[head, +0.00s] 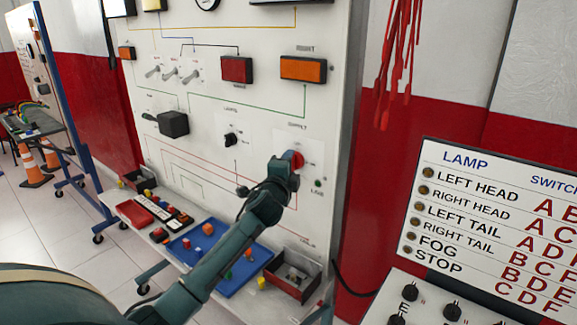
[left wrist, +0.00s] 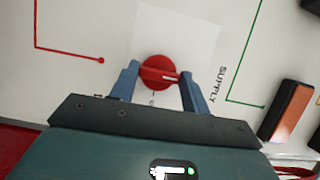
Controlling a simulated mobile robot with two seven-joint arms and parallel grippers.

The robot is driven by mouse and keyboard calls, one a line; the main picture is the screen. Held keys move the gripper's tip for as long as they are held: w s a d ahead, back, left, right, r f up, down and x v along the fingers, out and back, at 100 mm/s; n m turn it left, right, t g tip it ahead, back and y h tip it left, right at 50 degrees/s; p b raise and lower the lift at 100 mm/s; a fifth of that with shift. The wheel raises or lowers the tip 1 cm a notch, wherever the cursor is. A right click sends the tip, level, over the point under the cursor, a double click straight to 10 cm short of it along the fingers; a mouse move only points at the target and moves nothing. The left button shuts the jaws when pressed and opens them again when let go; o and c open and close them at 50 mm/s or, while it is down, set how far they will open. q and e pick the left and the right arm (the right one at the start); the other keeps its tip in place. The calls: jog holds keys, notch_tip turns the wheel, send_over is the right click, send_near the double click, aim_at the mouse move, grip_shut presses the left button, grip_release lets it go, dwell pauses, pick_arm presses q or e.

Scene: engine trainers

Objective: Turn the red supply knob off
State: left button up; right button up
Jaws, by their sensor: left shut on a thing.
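The red supply knob (head: 297,160) is on the lower right of the white trainer panel (head: 215,100). In the left wrist view the round red knob (left wrist: 158,72) sits between the two blue fingers of my left gripper (left wrist: 160,82). The gripper is shut on it, one finger on each side. In the head view my left gripper (head: 285,168) reaches the panel and partly hides the knob. My right gripper is not in view.
A black rotary knob (head: 231,140) is left of the supply knob. Below the panel a shelf holds a blue tray (head: 232,283) with small coloured parts and a dark bin (head: 292,277). A lamp-and-switch board (head: 495,230) stands at the right.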

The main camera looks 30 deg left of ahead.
pick_arm(q)
jog(key=o, duration=1)
jog(key=b+v, duration=0.2)
jog(key=v, duration=1.1)
jog(key=shift+s+r, duration=0.1)
